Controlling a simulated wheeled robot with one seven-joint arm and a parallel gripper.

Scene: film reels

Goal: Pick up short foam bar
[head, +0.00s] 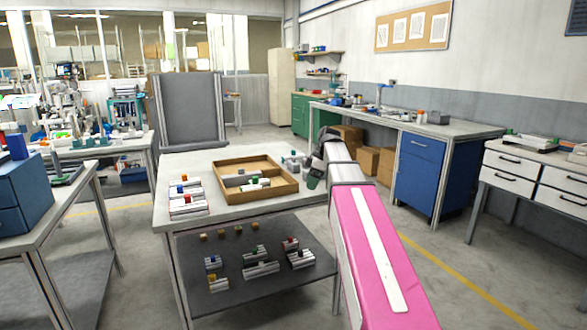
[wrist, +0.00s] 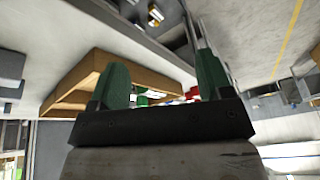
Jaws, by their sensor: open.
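My gripper (head: 312,180) is above the right end of the table, just right of the wooden tray. In the wrist view its two green fingers (wrist: 163,80) stand wide apart with nothing held between them. Small pale bars with coloured parts lie in the tray, one of them a pale bar (head: 255,186) near its middle. I cannot tell which piece is the short foam bar. In the wrist view, small white, green and red pieces show beyond the fingers, partly hidden by my gripper's body.
The wooden tray (head: 228,196) has raised walls and an inner divider. Pale bars with red and blue tops (head: 187,204) lie left of it. Small grey-white pieces (head: 293,160) stand at the table's back right. A lower shelf (head: 215,303) holds several more parts.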

